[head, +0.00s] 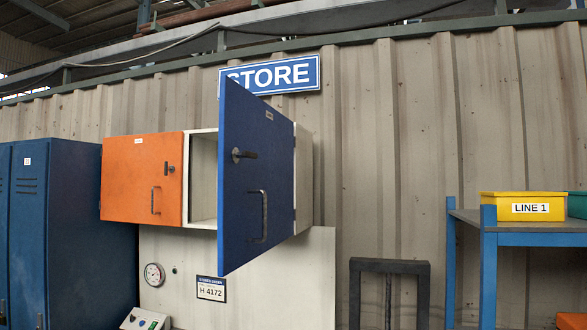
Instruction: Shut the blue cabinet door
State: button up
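The blue cabinet door (245,185) stands open on the wall cabinet. It is hinged at its right edge and swings out towards me. A dark pull handle (259,217) sits low on its face and a dark latch (243,155) sits above. The open compartment (203,176) shows to its left, and what I can see of it is empty. The door hides the rest of the compartment. The orange door (142,179) beside it is shut. My gripper is not in view.
A blue locker (70,232) stands at the left. A pale panel with a gauge (153,274) is below the cabinet. A dark frame (390,266) stands right of it. A blue shelf (489,240) with a yellow bin (522,196) is at the right.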

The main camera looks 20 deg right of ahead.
aim_at(256, 214)
jog(key=i, duration=1)
jog(key=u, duration=0.25)
jog(key=k, duration=1.7)
jog(key=z, duration=0.5)
jog(key=i, duration=1.05)
jog(key=z, duration=0.1)
